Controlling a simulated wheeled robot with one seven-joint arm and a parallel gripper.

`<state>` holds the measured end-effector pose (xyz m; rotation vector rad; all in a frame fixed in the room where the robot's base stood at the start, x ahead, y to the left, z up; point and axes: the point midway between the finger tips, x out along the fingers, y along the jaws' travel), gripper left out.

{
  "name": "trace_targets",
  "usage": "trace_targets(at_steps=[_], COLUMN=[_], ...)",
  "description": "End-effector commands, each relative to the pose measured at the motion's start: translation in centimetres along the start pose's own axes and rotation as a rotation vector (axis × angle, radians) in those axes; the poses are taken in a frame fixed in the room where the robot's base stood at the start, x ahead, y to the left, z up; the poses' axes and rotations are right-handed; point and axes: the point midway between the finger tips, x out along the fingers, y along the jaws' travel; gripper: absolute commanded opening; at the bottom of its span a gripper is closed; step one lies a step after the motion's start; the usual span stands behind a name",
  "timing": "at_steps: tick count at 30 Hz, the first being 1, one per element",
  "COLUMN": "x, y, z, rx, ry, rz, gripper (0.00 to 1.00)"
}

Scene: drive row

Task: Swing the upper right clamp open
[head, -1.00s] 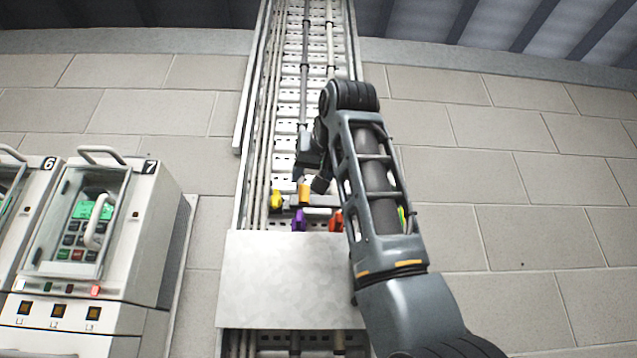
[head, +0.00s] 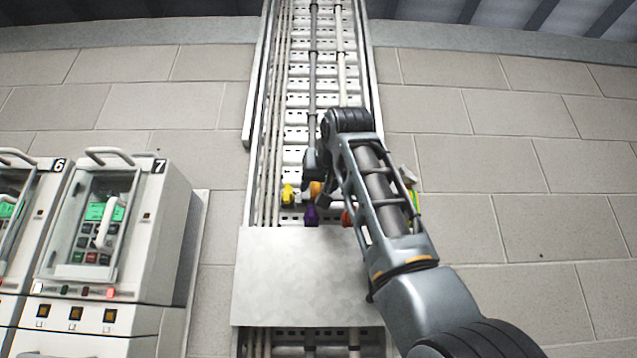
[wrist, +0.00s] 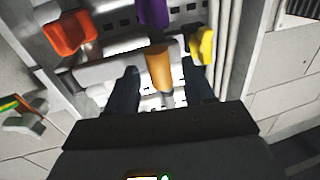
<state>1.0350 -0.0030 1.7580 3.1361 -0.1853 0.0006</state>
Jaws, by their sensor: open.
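Coloured clamp handles sit on the cable ladder (head: 297,131): yellow (head: 288,194), orange (head: 315,188), purple (head: 311,215) and red (head: 346,218), which my arm partly covers. I cannot tell which belongs to the upper right clamp. The wrist view looks turned round, with the red handle (wrist: 70,34) at left, the purple handle (wrist: 153,12) at top and the yellow handle (wrist: 202,46) at right. My gripper (wrist: 161,69) is open, its two fingers either side of the orange handle (wrist: 159,66). Contact cannot be seen.
A blank metal cover plate (head: 305,277) crosses the ladder just below the clamps. Cabinets with handles, one marked 7 (head: 120,225), stand at left. A green-yellow striped piece (head: 413,201) sits right of the ladder beside my arm. Brick wall lies on both sides.

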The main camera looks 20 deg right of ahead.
Motion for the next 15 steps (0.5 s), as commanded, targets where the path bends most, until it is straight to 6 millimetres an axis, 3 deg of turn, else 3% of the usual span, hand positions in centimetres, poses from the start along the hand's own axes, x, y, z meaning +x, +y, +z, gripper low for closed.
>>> trace_targets(at_steps=[2,15], x=[0.0,-0.02], y=[0.0,0.01], z=[0.02,0.01], rx=[0.0,0.0], ry=[0.0,0.0], rz=[0.0,0.0], gripper=[0.47,0.05])
